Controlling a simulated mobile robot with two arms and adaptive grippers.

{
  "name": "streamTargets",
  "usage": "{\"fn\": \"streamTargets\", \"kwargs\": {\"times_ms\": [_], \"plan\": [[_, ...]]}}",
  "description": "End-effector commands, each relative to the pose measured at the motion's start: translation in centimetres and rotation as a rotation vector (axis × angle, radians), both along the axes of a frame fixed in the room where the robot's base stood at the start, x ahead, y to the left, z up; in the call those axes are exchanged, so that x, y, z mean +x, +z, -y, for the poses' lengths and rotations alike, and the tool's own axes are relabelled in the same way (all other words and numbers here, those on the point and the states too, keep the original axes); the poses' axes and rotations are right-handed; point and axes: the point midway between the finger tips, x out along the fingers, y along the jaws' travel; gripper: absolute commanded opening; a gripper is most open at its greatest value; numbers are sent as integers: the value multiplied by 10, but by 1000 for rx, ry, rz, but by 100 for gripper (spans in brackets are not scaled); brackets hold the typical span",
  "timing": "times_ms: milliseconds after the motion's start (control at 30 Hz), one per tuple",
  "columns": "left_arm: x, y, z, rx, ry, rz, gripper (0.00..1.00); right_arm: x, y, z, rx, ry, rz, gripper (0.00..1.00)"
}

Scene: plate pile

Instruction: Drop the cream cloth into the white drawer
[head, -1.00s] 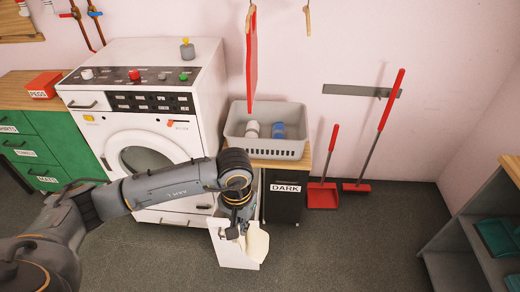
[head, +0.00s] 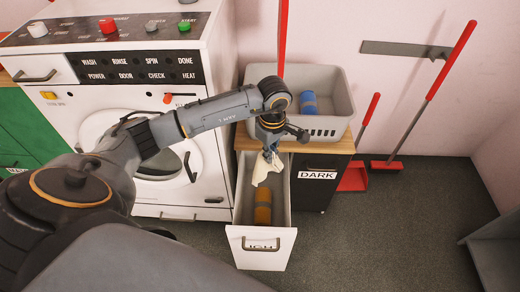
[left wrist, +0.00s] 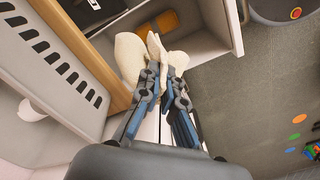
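The cream cloth (head: 266,171) hangs crumpled from my left gripper (head: 270,152), above the open white drawer (head: 262,258). In the left wrist view, the cloth (left wrist: 130,56) is pinched between the blue-grey fingers of the gripper (left wrist: 165,78), with folds bulging out on both sides. The drawer is pulled out toward me, with dark lettering partly legible on its front. A rolled orange-brown cloth (head: 263,207) lies inside it, and it also shows in the left wrist view (left wrist: 167,21). My right gripper is not in view.
A grey basket (head: 332,127) with a blue roll (head: 309,103) stands on the wooden top directly behind the drawer. A dark bin front labelled DARK (head: 316,183) is to the right. The washing machine (head: 100,120) stands left. Grey floor (head: 375,235) is clear at right.

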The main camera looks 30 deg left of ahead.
Motion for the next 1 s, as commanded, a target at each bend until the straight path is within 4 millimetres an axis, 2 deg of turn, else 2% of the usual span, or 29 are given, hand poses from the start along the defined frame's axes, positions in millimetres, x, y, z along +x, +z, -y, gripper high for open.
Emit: {"fn": "streamTargets", "kwargs": {"times_ms": [33, 200, 300, 500, 667, 1000], "plan": [[5, -30, -8, -1, 107, -1, 0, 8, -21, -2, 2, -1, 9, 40], [19, -74, -31, -8, 468, 0, 0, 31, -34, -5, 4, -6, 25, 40], [25, -93, -43, -12, 639, -1, 0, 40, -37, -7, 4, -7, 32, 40], [30, -112, -56, -15, 840, -2, 0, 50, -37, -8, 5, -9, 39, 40], [31, -115, -58, -17, 880, -2, 0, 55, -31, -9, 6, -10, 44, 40], [31, -134, -58, -16, 878, -4, 0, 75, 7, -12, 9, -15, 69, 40]]}}
